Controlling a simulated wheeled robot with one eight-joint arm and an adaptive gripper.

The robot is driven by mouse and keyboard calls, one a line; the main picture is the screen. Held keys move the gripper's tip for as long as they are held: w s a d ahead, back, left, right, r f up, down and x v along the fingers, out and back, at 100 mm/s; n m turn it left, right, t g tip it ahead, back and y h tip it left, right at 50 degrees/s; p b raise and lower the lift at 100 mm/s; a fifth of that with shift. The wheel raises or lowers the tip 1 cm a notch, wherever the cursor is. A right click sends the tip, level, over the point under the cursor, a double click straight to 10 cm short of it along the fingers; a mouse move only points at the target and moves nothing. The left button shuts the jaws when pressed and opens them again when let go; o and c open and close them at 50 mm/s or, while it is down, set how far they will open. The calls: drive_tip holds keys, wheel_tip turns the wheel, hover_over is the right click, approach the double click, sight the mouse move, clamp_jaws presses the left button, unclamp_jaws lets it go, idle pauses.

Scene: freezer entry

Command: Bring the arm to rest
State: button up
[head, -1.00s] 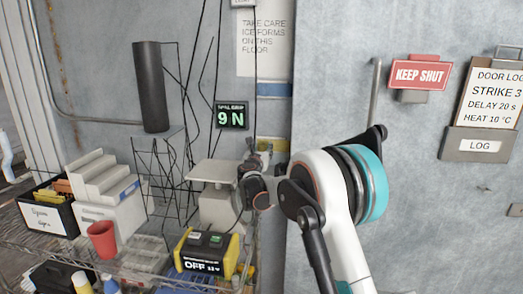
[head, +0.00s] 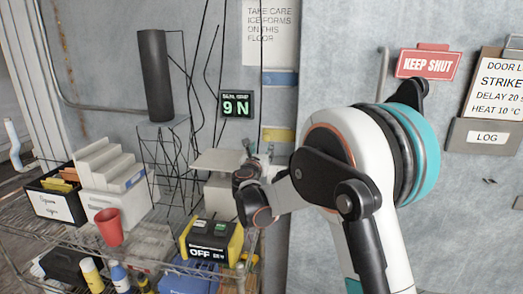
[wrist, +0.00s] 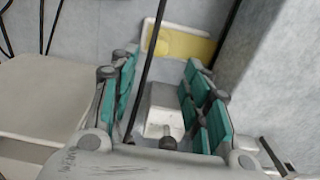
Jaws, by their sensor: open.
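My arm (head: 345,165) rises from the bottom right of the head view and bends left over the wire shelf's right end. My gripper (head: 262,155) is small there, in front of the wall beside the pale scale-like device (head: 218,162). In the wrist view my gripper (wrist: 160,85) has its two teal-padded fingers spread apart, with nothing held between them. A black cable (wrist: 148,70) crosses the gap in that picture, and a pale block (wrist: 162,110) shows beyond. I cannot tell whether the fingers touch either.
The wire shelf (head: 60,240) holds a red cup (head: 109,227), a black-yellow box reading OFF (head: 210,240), a bin (head: 55,200) and a dark cylinder (head: 154,75) on a wire stand. Several cables hang near my gripper. A KEEP SHUT sign (head: 428,64) is on the right wall.

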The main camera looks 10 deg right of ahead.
drive_tip(key=s+d+m+g+b, duration=0.1)
drive_tip(key=s+d+m+g, duration=0.1)
drive_tip(key=s+d+m, duration=0.35)
drive_tip(key=s+d+m+g+b, duration=0.1)
drive_tip(key=s+d+m+g, duration=0.15)
drive_tip(key=s+m, duration=0.55)
drive_tip(key=s+d+m+g+b, duration=0.15)
drive_tip(key=s+d+m, duration=0.3)
drive_tip(key=s, duration=0.55)
drive_tip(key=s+a+f+m+g+y+b, duration=0.1)
drive_tip(key=s+f+m, duration=0.3)
drive_tip(key=s, duration=0.5)
drive_tip(key=s+a+f+m+g+y+b, duration=0.1)
drive_tip(key=s+f+m+y, duration=0.1)
drive_tip(key=s+f+m, duration=0.3)
drive_tip(key=s+a+f+m+g+y+b, duration=0.1)
drive_tip(key=s+f+m, duration=0.3)
drive_tip(key=s, duration=1)
drive_tip(key=shift+a+f+m+g+y, duration=0.25)
drive_tip(key=shift+a+m+g+y, duration=0.35)
drive_tip(key=shift+m+y, duration=0.15)
